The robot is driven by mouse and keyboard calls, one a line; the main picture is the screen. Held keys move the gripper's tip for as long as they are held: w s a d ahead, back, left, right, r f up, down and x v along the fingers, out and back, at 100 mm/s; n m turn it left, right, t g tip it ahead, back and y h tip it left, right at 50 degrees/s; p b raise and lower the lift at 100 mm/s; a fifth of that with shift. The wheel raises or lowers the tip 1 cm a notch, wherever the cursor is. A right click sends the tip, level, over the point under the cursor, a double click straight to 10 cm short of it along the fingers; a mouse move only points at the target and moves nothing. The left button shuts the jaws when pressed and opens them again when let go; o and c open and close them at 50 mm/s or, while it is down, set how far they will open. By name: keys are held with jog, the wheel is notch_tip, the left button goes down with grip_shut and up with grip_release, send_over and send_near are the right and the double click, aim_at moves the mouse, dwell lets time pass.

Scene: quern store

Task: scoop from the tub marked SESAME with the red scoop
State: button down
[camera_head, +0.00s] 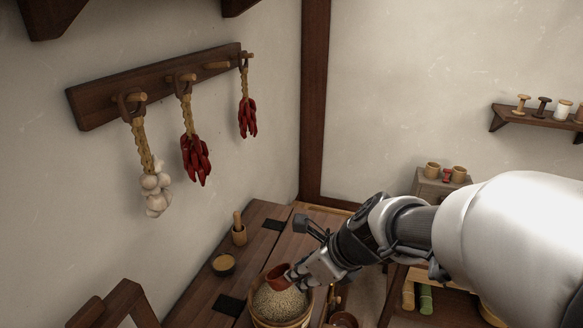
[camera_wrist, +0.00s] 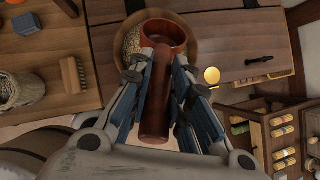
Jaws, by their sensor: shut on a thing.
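The red scoop (camera_head: 278,273) is held by its handle in my gripper (camera_head: 302,276). Its round bowl is over a wooden tub (camera_head: 256,315) filled with pale grain. In the wrist view the scoop's handle (camera_wrist: 156,105) lies between the fingers of my gripper (camera_wrist: 158,72). The bowl there overlaps the tub (camera_wrist: 103,52), with pale grain showing to its left. I cannot tell whether the bowl's edge touches the grain. No marking on the tub is readable, so I cannot confirm SESAME. The inside of the bowl looks empty in the wrist view.
A small bowl (camera_head: 223,265) and a mortar with pestle (camera_head: 239,236) stand behind the tub on the dark wooden top. The wall rack (camera_head: 100,104) holds hanging garlic and chillies. The wrist view shows a brush (camera_wrist: 75,77) and a sack of grain (camera_wrist: 18,85) at left.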

aim_at(291, 283)
jog(key=shift+w+a+r+g+h+p, duration=0.25)
jog(key=shift+g+h+p, duration=0.4)
jog(key=shift+p, duration=3)
jog(key=shift+w+a+r+g+h+p, duration=0.15)
jog(key=shift+r+g+h+p, duration=0.35)
jog(key=shift+p, duration=3.1)
jog(key=shift+w+a+r+g+h+p, duration=0.15)
jog(key=shift+g+h+p, duration=0.55)
jog(key=shift+p, duration=2.95)
